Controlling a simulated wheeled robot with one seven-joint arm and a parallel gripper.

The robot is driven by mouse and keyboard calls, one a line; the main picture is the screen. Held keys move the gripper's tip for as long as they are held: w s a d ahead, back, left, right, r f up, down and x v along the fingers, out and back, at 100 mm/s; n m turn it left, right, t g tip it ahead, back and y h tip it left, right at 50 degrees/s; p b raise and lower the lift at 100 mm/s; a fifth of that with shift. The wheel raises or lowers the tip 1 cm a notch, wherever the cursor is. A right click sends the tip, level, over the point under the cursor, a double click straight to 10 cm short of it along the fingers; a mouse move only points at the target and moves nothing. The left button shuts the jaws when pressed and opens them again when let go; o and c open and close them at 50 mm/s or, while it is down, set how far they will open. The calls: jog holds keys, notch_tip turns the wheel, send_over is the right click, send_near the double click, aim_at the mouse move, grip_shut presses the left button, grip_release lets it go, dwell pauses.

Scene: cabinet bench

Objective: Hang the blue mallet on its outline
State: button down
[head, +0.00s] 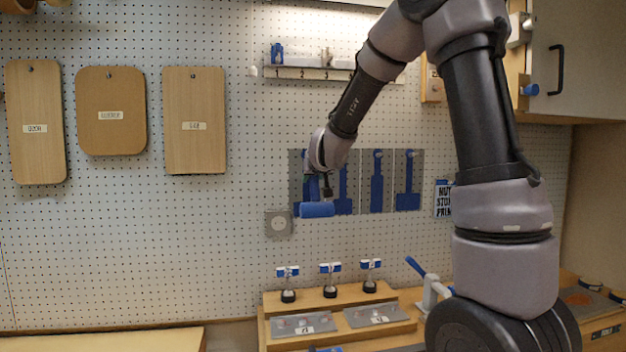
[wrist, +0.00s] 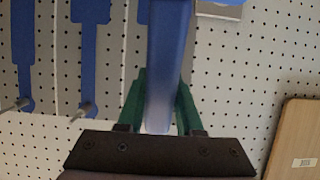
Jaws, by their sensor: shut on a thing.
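The blue mallet's head (head: 317,210) hangs lowest in my gripper's hold, in front of the pegboard. Its blue handle (wrist: 168,50) rises between the green fingers of my gripper (wrist: 162,88) in the wrist view, which are shut on it. My gripper (head: 326,188) also shows in the head view, in front of the left part of the grey outline panels. Several blue tool outlines show, among them a narrow one (head: 377,185) and a wide-ended one (head: 407,190). The leftmost is largely hidden by my gripper and the mallet. Metal pegs (wrist: 86,109) stick out at two outlines' handle ends.
A small grey plate (head: 278,224) is on the pegboard below left of the mallet. Below stands a wooden stepped stand (head: 345,300) with several blue-topped items. A shelf (head: 310,73) is above. Wooden boards (head: 195,120) hang at left; a cabinet (head: 580,60) is at upper right.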

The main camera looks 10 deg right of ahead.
jog(key=shift+r+x, duration=0.2)
jog(key=shift+x, duration=0.75)
jog(key=shift+r+x, duration=0.15)
jog(key=shift+x, duration=0.8)
jog(key=shift+w, duration=0.2)
